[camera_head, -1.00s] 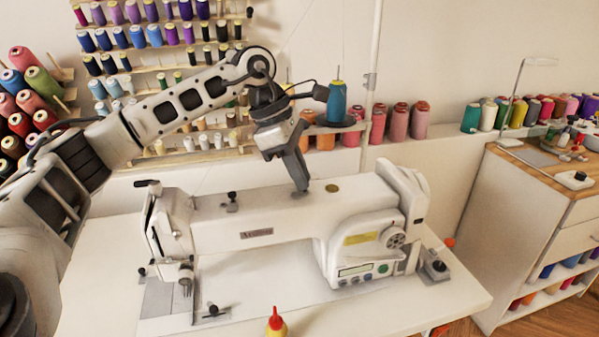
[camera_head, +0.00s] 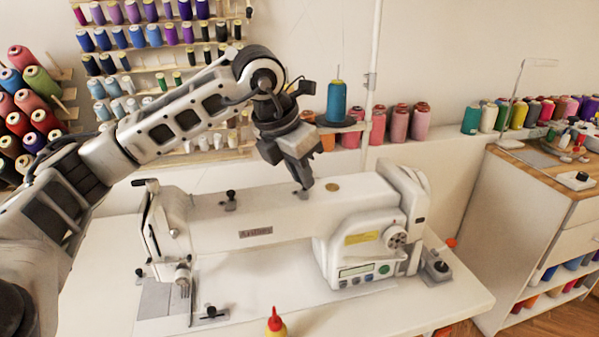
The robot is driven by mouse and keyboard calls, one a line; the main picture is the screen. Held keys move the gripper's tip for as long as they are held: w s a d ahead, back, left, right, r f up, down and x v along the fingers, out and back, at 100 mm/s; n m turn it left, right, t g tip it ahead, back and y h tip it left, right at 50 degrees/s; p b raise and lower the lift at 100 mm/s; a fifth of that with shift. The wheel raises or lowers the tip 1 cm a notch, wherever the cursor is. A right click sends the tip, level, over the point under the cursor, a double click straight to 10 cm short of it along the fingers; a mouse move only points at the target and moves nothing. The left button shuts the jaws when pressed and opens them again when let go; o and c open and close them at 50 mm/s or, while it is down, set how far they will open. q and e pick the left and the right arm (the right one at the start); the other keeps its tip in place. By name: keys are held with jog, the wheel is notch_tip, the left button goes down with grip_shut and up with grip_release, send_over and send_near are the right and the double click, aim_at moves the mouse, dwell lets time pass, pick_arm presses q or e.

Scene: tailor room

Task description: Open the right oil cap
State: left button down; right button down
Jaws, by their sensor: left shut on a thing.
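The white sewing machine (camera_head: 270,222) stands on the white table in the middle of the view. A round gold-coloured cap (camera_head: 333,187) sits flat on top of its arm, toward the right. My left gripper (camera_head: 304,184) reaches down from above, just left of this gold cap and apart from it. Its fingers are shut on a small dark part (camera_head: 302,195) at the machine's top; the fingers partly hide it, and I cannot tell whether it is lifted. My right gripper is not in view.
A blue thread spool (camera_head: 336,101) stands behind the gripper, by a pale vertical pole (camera_head: 371,110). A dark knob (camera_head: 230,200) stands on the machine's top at left. A yellow bottle with a red tip (camera_head: 276,324) is at the front. Thread racks line the wall.

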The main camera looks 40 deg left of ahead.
pick_arm(q)
jog(key=shift+d+n+y, duration=0.1)
jog(key=shift+n+y, duration=0.3)
jog(key=shift+n, duration=0.4)
jog(key=c, duration=1.4)
grip_release()
jog(key=shift+c, duration=0.2)
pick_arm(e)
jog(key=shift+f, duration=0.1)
pick_arm(q)
jog(key=p+v, duration=0.1)
jog(key=v, duration=1.5)
jog(key=shift+p, duration=0.4)
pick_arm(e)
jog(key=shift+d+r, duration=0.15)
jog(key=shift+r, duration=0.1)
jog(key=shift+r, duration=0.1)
